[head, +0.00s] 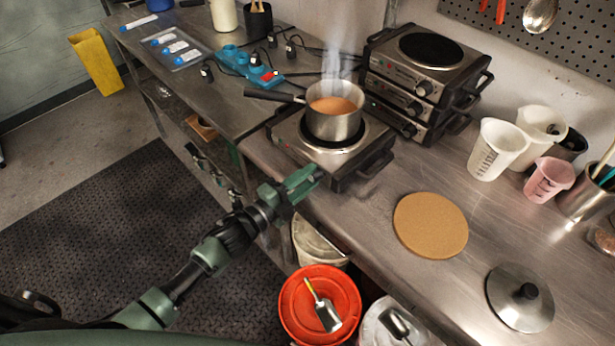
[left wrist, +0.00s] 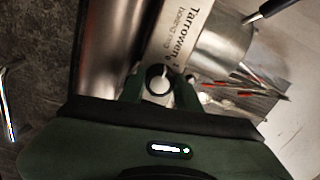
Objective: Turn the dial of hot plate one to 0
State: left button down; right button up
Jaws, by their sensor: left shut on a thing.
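A single hot plate (head: 287,137) stands at the bench edge with a steel saucepan (head: 328,125) of orange-brown liquid steaming on it. Its front faces my left arm. My left gripper (head: 318,176) is at that front, low by the bench edge. In the left wrist view the dial (left wrist: 157,76), dark and round with a pale bar across it, sits between the fingers of my left gripper (left wrist: 158,90), which is shut on it. Lettering reading "Tarrowen" shows on the hot plate's front (left wrist: 178,40). The dial's scale figures are too small to read. My right gripper is out of view.
Stacked hot plates (head: 440,72) stand behind at the right. A round cork mat (head: 430,226) and a pot lid (head: 520,298) lie on the bench. An orange bucket (head: 296,310) stands below the edge near my left arm. The saucepan's handle (head: 268,96) points left.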

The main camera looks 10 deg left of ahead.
pick_arm(q)
jog(key=shift+f, duration=0.1)
dwell(0.3)
jog(key=c, duration=1)
grip_release()
